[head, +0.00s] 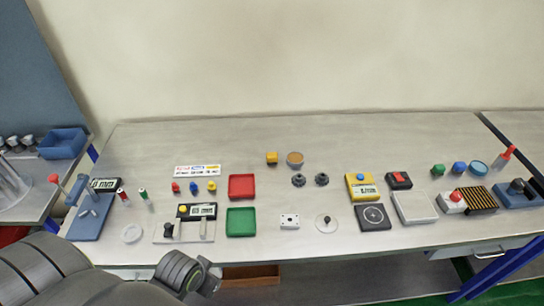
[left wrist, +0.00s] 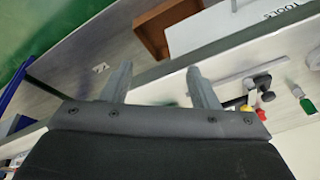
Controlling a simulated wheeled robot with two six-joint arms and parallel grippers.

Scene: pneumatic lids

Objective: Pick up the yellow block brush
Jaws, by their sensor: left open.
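A small yellow block (head: 272,157), which looks like the yellow block brush, stands at the back middle of the grey table (head: 400,130). It is too small to make out bristles. A round tan-topped pot (head: 295,159) is just to its right. My left gripper (head: 209,278) is at the table's front edge, low in the head view, far in front of the block. In the left wrist view, its two fingers (left wrist: 162,86) are spread apart with nothing between them. I cannot make out the brush in that view. My right gripper is not in view.
Between gripper and block lie a red tray (head: 242,176) and a green tray (head: 241,235). Two dark knobbed parts (head: 310,180) sit in front of the pot. The table behind the block is clear.

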